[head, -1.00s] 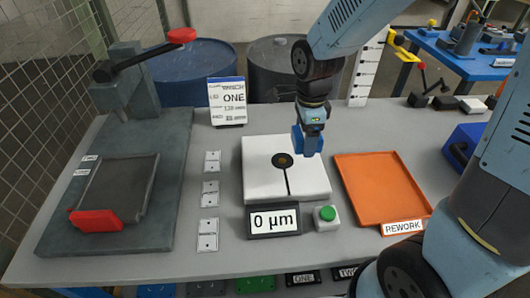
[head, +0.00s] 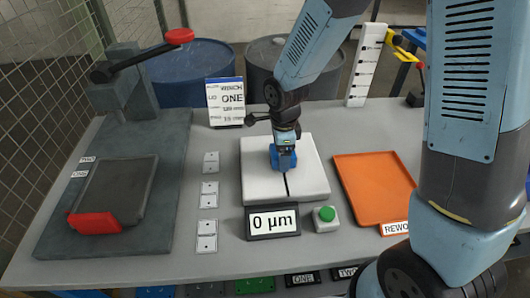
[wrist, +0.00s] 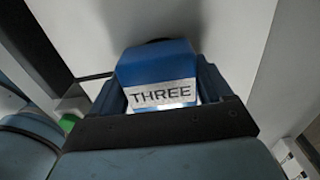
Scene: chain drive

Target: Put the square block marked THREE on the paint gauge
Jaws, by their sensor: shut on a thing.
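The blue block marked THREE (wrist: 160,75) is between the fingers of my gripper (wrist: 165,105) in the wrist view, its label facing the camera. In the head view my gripper (head: 284,158) is shut on the block and stands over the dark round spot of the white paint gauge (head: 308,186). The block hides that spot. I cannot tell whether the block touches the gauge. The gauge's display (head: 272,222) reads 0 µm.
A green button (head: 326,214) is at the gauge's front right. An orange REWORK tray (head: 370,186) lies to the right. A lever press with a red handle (head: 180,36) stands on the left.

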